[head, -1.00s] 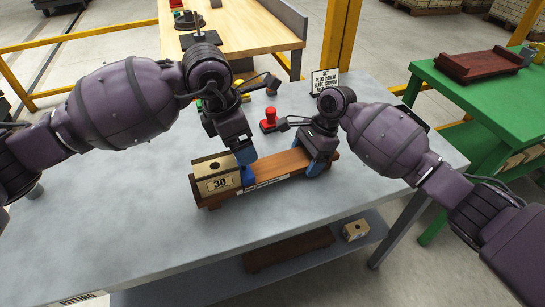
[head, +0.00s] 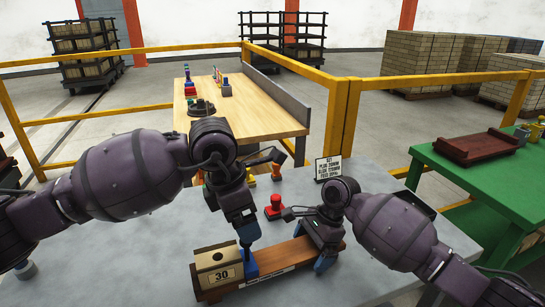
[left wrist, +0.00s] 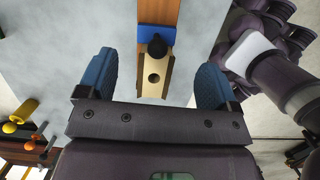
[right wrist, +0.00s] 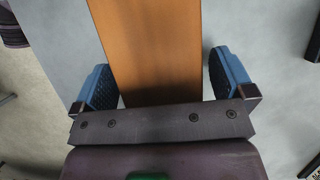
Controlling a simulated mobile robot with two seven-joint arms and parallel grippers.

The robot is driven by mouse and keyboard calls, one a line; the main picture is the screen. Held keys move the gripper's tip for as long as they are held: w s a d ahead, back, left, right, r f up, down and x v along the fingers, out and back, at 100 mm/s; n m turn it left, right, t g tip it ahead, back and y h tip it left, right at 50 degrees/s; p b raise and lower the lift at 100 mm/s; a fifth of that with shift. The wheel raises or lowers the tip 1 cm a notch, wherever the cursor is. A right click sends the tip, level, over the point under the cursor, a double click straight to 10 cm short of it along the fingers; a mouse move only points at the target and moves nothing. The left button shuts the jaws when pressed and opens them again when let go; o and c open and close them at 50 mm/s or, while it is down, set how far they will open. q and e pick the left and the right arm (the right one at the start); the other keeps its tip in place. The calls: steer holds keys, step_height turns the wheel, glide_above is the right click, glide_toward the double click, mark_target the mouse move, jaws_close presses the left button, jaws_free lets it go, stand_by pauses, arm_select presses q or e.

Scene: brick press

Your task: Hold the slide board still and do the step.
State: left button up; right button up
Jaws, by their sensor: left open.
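The slide board (head: 275,260) is a long brown wooden bar with a pale scale strip, lying on the grey table. A tan block marked 30 (head: 218,277), with a hole in its top, sits at its left end. A blue slider (head: 249,263) with a dark knob stands against the block. My left gripper (left wrist: 155,82) is open above the slider and block, which show between and beyond its fingers, apart from them.
A red button-like piece (head: 273,207) and a sign (head: 328,168) stand behind the board. A yellow rail (head: 338,115) and a wooden bench (head: 240,108) are beyond. A green table (head: 480,190) with a brown tray is at the right.

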steer(key=v, duration=1.2)
steer(key=shift+d, duration=0.1)
